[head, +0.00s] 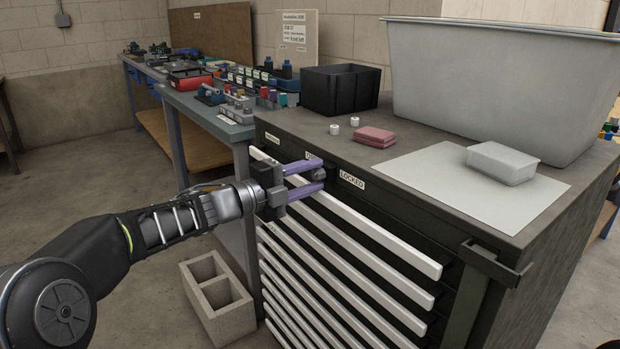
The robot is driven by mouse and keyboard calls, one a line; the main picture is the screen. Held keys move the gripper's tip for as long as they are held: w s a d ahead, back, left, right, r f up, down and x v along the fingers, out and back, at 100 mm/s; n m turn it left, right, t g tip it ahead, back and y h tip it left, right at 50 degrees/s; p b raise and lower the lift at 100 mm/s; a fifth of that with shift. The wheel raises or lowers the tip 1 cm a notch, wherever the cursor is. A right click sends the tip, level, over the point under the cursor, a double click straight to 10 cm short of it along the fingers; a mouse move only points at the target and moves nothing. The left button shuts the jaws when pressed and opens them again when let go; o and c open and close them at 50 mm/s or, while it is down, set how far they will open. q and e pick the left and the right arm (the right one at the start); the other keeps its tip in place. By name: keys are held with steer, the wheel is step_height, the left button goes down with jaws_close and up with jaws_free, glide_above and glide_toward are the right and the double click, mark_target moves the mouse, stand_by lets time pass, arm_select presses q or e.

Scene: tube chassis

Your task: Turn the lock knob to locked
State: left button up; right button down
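A dark drawer cabinet (300,123) with several long white drawer handles stands at the centre right. A "LOCKED" label (352,180) is on its upper front edge, and a second small label (313,156) is partly hidden behind my gripper. My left gripper (322,175) reaches the cabinet's upper front, just left of the "LOCKED" label. Its two purple fingers are apart, one above the other. The lock knob is mostly hidden at the fingertips; its pointing direction and whether the fingers touch it cannot be told. My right gripper is not in view.
On the cabinet top are a black bin (340,90), a large grey tub (490,85), pink pads (374,136), two small white pieces (354,121) and a grey block (502,163) on a pale sheet. A concrete block (217,300) stands on the floor beside the cabinet.

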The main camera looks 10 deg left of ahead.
arm_select(q)
steer(key=shift+d+f, duration=0.1)
steer(key=shift+f, duration=0.2)
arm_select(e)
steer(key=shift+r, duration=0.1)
